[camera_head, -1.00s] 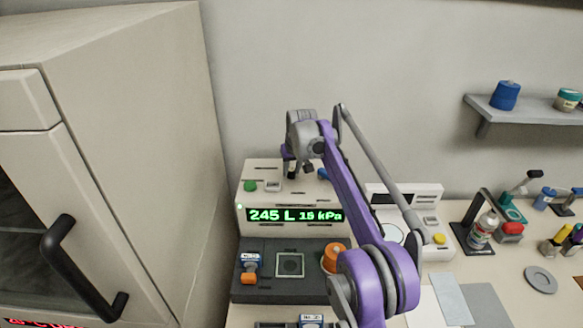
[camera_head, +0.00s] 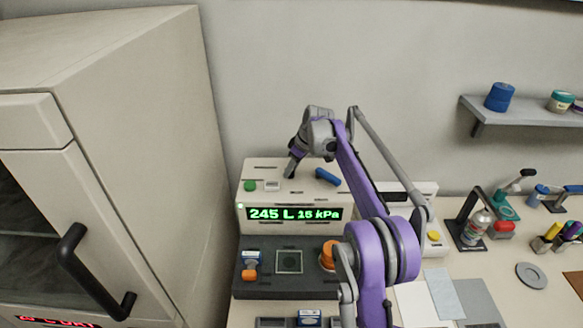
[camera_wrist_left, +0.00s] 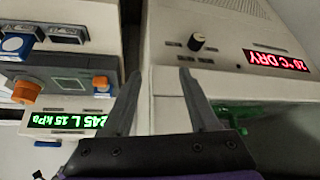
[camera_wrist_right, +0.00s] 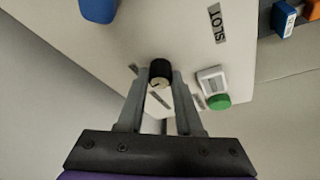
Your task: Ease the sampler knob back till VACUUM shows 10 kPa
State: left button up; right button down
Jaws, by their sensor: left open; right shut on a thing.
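The display also shows, tilted, in the left wrist view (camera_wrist_left: 67,120). My right gripper (camera_head: 292,170) reaches down onto the sampler's top. In the right wrist view its fingers (camera_wrist_right: 160,80) are shut on a black knob (camera_wrist_right: 160,68) with a light pointer mark. My left gripper (camera_wrist_left: 161,75) is open and empty near the dryer cabinet front; its arm is out of the head view.
On the sampler's top are a green button (camera_head: 250,185), a white switch (camera_head: 272,185) and a blue bar (camera_head: 327,177). A dark base (camera_head: 265,287) with an orange knob (camera_head: 328,255) is in front. The cabinet (camera_head: 130,150) stands left. Bottles and tools crowd the right.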

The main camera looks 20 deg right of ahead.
dwell(0.5)
jog(key=c, duration=0.6)
grip_release()
jog(key=shift+r, duration=0.1)
jog(key=v, duration=1)
jog(key=shift+s+d+r, duration=0.15)
jog(key=shift+r, duration=0.1)
